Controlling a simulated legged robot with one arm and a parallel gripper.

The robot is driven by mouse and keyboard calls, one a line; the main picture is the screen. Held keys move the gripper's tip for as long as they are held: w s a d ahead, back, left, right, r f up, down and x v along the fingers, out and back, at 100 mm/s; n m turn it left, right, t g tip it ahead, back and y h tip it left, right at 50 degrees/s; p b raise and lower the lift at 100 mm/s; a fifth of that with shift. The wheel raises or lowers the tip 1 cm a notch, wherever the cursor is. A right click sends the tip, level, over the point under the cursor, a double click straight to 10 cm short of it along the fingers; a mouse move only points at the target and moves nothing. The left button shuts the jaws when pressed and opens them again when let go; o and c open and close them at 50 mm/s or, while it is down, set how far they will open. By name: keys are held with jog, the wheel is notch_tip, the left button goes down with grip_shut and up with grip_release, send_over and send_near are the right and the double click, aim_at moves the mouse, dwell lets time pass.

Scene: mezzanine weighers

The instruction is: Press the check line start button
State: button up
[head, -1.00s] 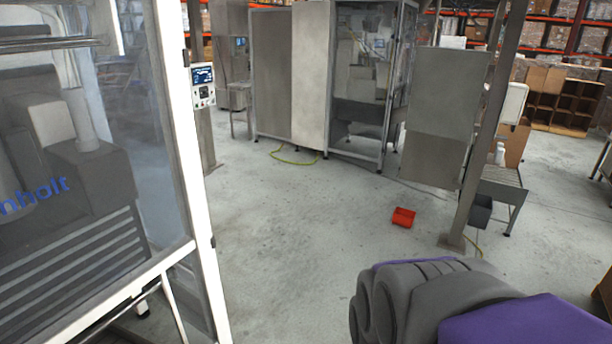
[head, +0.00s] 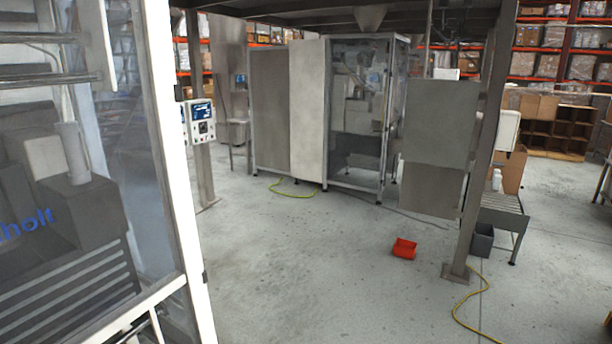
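A small control panel (head: 198,122) with a blue screen and several small buttons or knobs is mounted on a grey post at the left, just past the white machine frame. I cannot tell which of its buttons is the check line start button. Another small blue screen (head: 240,79) shows farther back, beside the grey cabinet. My gripper is not in view.
A glass-sided machine with a white frame (head: 172,160) stands close on the left. A grey enclosure (head: 309,110) stands behind.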

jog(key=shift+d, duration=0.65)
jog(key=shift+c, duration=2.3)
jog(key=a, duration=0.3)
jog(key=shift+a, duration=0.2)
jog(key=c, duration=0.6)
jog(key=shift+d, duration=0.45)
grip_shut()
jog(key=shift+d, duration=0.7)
